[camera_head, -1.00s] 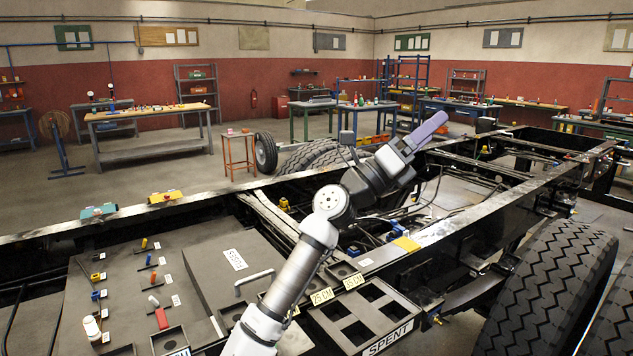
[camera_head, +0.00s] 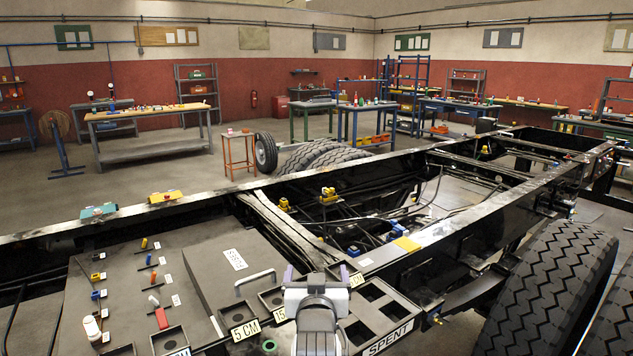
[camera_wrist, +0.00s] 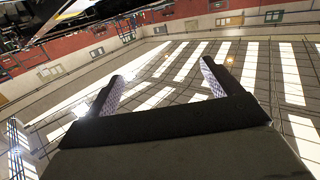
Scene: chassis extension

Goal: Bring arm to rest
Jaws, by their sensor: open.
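My arm is folded low at the bottom centre of the head view, over the front of the tray area. My gripper (camera_head: 316,274) points up, with its two purple fingertips showing apart. In the wrist view my gripper (camera_wrist: 155,85) is open, with nothing between its fingers. That view is tilted and looks up at the ceiling and its bright strips. Nothing is held. My arm hides part of the labelled bins behind it.
The black truck chassis (camera_head: 440,238) runs behind. Large tyres (camera_head: 560,290) stand at right.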

